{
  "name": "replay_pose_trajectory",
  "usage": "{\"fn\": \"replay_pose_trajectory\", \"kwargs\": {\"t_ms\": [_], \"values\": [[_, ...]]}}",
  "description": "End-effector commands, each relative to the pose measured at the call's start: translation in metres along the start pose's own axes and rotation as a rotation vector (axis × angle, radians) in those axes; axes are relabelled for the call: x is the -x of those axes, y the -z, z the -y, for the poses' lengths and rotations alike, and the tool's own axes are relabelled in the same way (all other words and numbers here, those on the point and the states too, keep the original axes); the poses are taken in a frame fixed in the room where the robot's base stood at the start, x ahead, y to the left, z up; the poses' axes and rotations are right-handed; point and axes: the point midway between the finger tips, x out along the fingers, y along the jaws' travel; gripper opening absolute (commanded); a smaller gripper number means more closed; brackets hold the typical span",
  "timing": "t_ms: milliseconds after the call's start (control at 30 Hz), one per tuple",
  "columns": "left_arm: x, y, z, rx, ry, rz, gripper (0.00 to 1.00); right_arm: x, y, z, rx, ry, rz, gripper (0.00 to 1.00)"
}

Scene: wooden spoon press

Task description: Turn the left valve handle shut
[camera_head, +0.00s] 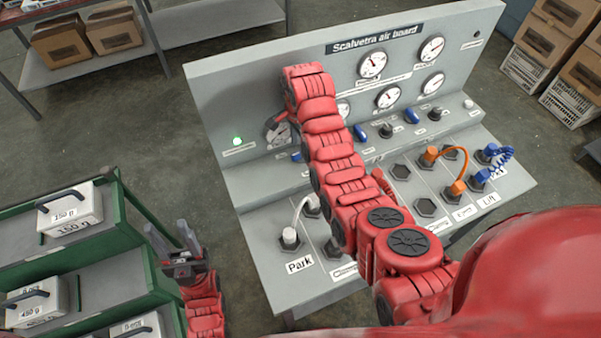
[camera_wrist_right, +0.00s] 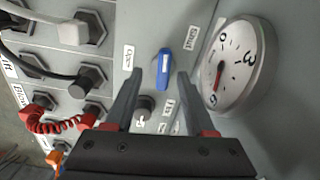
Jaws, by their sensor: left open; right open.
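The air board (camera_head: 228,95) carries several blue valve handles. The leftmost handle (camera_head: 297,157) is partly covered by my right arm. In the right wrist view, a blue handle (camera_wrist_right: 163,66) lies in line with the gap between the fingers of my right gripper (camera_wrist_right: 160,73), which is open. Contact is not visible. The handle runs nearly upright in that picture, between an "Open" label (camera_wrist_right: 127,57) and a "Shut" label (camera_wrist_right: 191,38). In the head view my right gripper is mostly hidden by its arm. My left gripper (camera_head: 172,236) is open and empty, beside the green rack.
A gauge (camera_wrist_right: 238,65) sits right of the handle and a dark knob (camera_wrist_right: 144,108) below it in the wrist view. Hoses plug into the lower panel, including a white one (camera_head: 299,212) and an orange one (camera_head: 445,150). A green rack (camera_head: 140,275) holds weights (camera_head: 68,212).

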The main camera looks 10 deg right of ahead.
Motion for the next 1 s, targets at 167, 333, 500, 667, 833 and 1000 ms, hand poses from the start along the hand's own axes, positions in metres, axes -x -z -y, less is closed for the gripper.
{"fn": "replay_pose_trajectory", "kwargs": {"t_ms": [167,333,500,667,833,1000], "values": [[-0.047,0.008,0.002,0.000,0.000,0.000,0.50,0.010,-0.012,-0.022,-0.002,-0.004,0.005,0.55],[-0.076,0.013,0.004,0.000,0.000,0.000,0.50,0.012,-0.025,-0.045,-0.003,-0.004,0.006,0.55],[-0.100,0.017,0.005,0.000,0.000,0.000,0.50,0.013,-0.039,-0.070,-0.002,-0.002,0.007,0.55],[-0.116,0.019,0.006,0.000,0.000,0.000,0.50,0.013,-0.053,-0.096,-0.001,-0.003,0.007,0.55],[-0.124,0.021,0.006,0.000,0.000,0.000,0.50,0.012,-0.066,-0.118,-0.001,-0.002,0.006,0.55],[-0.128,0.021,0.006,0.000,0.000,0.000,0.50,0.014,-0.072,-0.131,-0.002,0.002,0.003,0.55]]}}
